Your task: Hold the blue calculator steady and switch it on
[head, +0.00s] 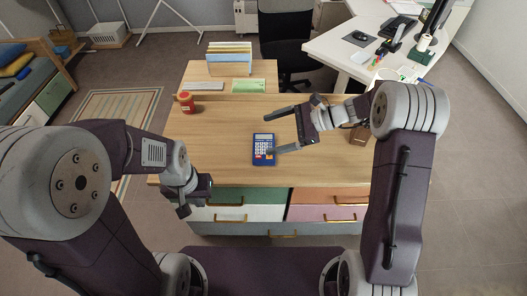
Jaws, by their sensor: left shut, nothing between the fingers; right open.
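The blue calculator (264,149) lies flat on the wooden desk near its front middle, with its display toward the back and pale keys below. My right gripper (272,132) is open, its fingers pointing left at the calculator's right side. One finger is beyond the calculator's upper right and the other is near its lower right edge; I cannot tell whether it touches. My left gripper (184,211) is shut and empty, low at the desk's front left edge, well apart from the calculator. Its fingertips are small and partly hidden.
The wooden desk (222,130) is mostly clear around the calculator. A red jar (187,103) stands at the left. Coloured drawers (238,213) are below the front edge.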

